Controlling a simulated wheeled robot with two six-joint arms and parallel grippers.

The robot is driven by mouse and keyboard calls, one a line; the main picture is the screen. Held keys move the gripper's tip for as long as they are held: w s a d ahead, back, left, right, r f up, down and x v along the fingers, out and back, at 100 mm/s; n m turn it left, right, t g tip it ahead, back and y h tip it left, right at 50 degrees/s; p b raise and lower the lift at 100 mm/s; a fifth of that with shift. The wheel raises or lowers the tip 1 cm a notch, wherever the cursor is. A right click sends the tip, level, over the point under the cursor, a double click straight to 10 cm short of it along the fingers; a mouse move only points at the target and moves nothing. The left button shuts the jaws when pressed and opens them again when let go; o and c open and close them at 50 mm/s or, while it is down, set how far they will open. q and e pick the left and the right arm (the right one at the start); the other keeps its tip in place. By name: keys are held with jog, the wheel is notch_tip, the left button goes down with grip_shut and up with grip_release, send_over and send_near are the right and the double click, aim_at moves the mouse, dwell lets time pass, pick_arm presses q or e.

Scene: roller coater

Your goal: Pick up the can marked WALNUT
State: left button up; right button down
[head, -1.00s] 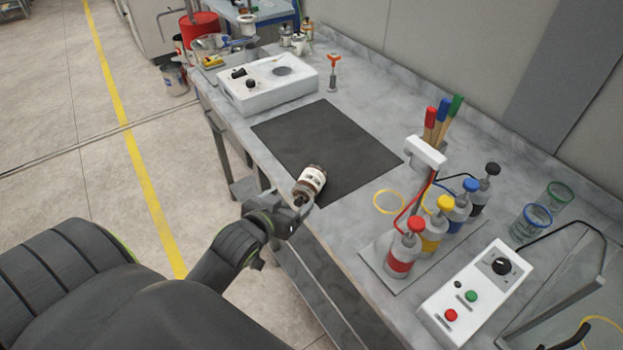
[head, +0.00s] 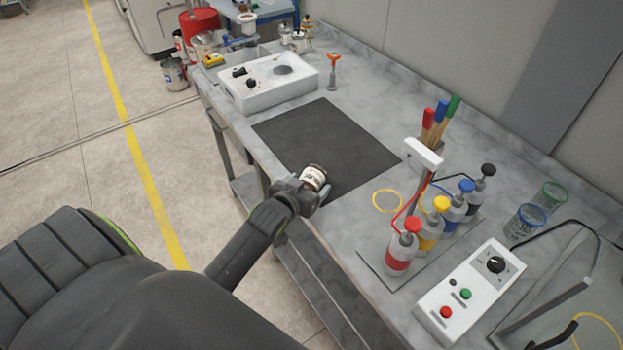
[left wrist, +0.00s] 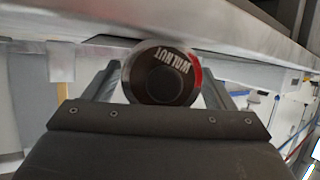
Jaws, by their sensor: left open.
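The can marked WALNUT (head: 313,178) has a pale label and brown ends, and is at the mat's near-left edge by the table's front edge. In the left wrist view its dark round end (left wrist: 161,75) faces the camera, with WALNUT upside down and a red patch at its right. My left gripper (head: 308,192) is open, with the can between its fingers; they also show either side of the can in the left wrist view (left wrist: 160,88). Finger contact and the can's underside are hidden. My right gripper is not in view.
The dark mat (head: 330,140) is otherwise bare. A white box with knobs (head: 268,82) stands beyond it. Right of it are a yellow ring (head: 387,202), several pump bottles (head: 402,248) on a plate, and a white control box (head: 470,290). The table's front edge runs close to the gripper.

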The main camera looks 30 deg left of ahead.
pick_arm(q)
jog(key=c, duration=1.2)
